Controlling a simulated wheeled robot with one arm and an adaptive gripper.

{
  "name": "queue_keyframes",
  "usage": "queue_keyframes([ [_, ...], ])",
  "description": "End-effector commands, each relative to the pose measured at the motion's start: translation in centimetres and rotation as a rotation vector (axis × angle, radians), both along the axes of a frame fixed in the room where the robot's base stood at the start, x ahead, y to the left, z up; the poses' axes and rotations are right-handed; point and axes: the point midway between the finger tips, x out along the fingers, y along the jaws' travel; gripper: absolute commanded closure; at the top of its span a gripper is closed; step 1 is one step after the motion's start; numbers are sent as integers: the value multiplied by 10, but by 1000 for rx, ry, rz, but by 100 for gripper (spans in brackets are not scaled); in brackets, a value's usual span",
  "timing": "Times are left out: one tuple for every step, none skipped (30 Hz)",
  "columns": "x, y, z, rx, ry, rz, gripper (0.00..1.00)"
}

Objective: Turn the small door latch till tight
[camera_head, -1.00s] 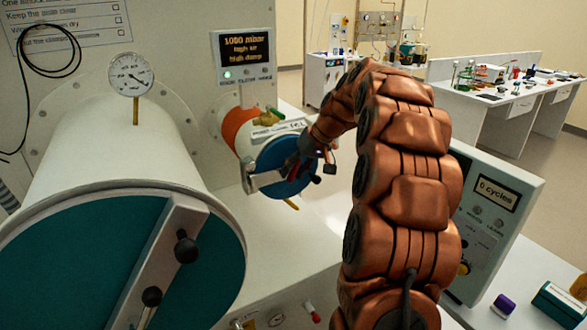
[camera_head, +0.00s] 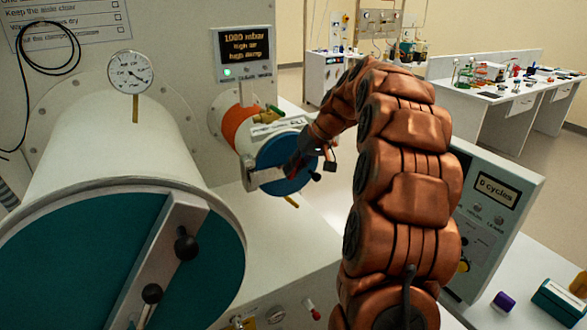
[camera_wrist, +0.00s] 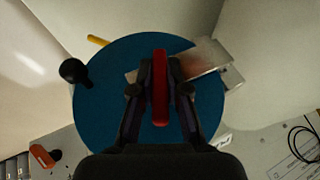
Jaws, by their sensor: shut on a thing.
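The small door is a blue disc (camera_head: 272,153) on the end of a short white chamber with an orange band. In the wrist view the blue disc (camera_wrist: 100,115) fills the middle. A metal latch bar (camera_head: 266,175) crosses the door; its end also shows in the wrist view (camera_wrist: 208,62), past the disc's rim. My gripper (camera_head: 300,166) is in front of the door, partly hidden by my arm in the head view. In the wrist view my gripper (camera_wrist: 160,90) is shut on a red upright handle (camera_wrist: 160,75) over the bar. A black knob (camera_wrist: 73,71) stands at the disc's upper left.
A large chamber with a teal door (camera_head: 70,260) and black-knobbed bar (camera_head: 172,250) is at the left. A display (camera_head: 244,52) reads 1000 mbar. A panel at the right (camera_head: 490,215) reads 0 cycles. A yellow rod (camera_wrist: 97,40) sticks out beside the small door.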

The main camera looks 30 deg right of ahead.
Motion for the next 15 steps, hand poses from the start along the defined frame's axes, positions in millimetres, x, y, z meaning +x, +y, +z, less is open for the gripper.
queue_keyframes([
  [1, 0, -1, 14, -6, 0, 100],
  [2, 0, -2, 27, -8, -1, 100],
  [2, 0, -2, 48, -9, 1, 100],
  [2, 1, -3, 65, -10, 2, 100],
  [2, 1, -3, 81, -11, 2, 100],
  [2, 0, -3, 104, -15, 0, 100],
  [2, 0, -3, 121, -18, 0, 100],
  [2, 0, -2, 138, -19, 2, 100],
  [2, 0, -2, 163, -21, 1, 100],
  [2, 0, -2, 180, -23, 0, 100],
  [2, 0, -2, 198, -24, -1, 100],
  [2, 0, -3, 223, -25, 0, 100],
  [2, 0, -3, 242, -26, 1, 100],
  [1, 0, -3, 260, -26, 2, 100],
  [2, -1, -3, 283, -29, 0, 100],
])
